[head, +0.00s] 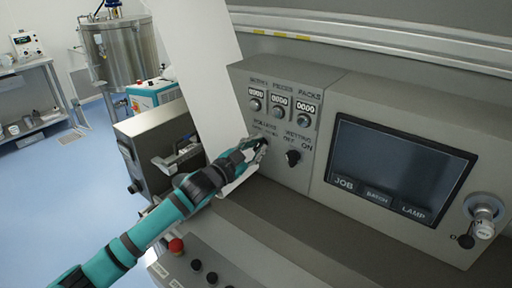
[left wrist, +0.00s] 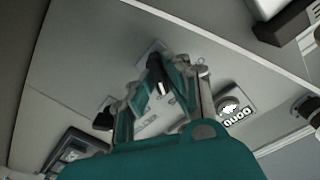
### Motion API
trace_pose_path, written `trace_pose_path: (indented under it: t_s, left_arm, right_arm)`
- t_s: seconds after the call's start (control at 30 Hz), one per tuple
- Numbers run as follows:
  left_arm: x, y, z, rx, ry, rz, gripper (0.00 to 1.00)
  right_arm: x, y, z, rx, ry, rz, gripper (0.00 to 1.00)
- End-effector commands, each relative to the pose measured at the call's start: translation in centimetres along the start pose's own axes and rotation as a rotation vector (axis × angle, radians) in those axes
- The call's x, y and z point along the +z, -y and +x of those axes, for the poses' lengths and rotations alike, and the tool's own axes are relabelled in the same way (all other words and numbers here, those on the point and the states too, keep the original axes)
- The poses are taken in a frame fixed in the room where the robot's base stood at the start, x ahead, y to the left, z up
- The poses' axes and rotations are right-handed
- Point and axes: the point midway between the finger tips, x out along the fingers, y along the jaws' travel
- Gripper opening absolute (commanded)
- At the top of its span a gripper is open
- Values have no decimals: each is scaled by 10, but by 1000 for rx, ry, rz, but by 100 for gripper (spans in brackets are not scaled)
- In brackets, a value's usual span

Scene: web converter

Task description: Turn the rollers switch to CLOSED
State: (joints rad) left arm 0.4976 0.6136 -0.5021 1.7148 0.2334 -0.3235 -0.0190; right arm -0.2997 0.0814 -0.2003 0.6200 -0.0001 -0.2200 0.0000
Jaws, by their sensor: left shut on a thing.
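The rollers switch (head: 264,142) is a small dark knob on the grey control panel, under the ROLLERS label. My left gripper (head: 254,147) reaches in from the left and is shut on this knob. The fingers hide most of the knob and part of its lettering, so I cannot read which way it points. In the left wrist view, my left gripper (left wrist: 160,82) has its fingers on either side of the dark rollers switch (left wrist: 155,68). My right gripper is in neither view.
The black wetting switch (head: 293,157) sits close to the right of my fingers. Several counters with knobs (head: 279,101) are above. A dark screen (head: 400,165) is at the right. A white sheet (head: 203,75) hangs just left of the panel. A red button (head: 176,245) is below my arm.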

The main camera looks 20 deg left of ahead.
Motion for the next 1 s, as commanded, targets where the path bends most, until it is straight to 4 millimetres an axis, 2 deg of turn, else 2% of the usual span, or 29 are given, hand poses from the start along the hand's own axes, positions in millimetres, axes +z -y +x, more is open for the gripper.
trace_pose_path:
  t_s: [0.03, 0.17, 0.2, 0.53, 0.67, 1.0]
  left_arm:
    - [0, 0, 0, 0, -1, 4, 16]
    - [0, 0, 0, 0, 0, 3, 33]
    - [0, 0, 0, 0, 0, 2, 35]
    - [1, 0, -6, 0, 1, 1, 35]
    - [1, -1, -25, 1, 2, 3, 35]
    - [1, -1, -96, 2, 3, 3, 35]
  right_arm:
    - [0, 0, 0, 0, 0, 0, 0]
    - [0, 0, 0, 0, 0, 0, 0]
    - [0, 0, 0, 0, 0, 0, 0]
    - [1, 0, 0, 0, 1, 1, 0]
    - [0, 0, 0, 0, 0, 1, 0]
    - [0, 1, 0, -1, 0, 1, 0]
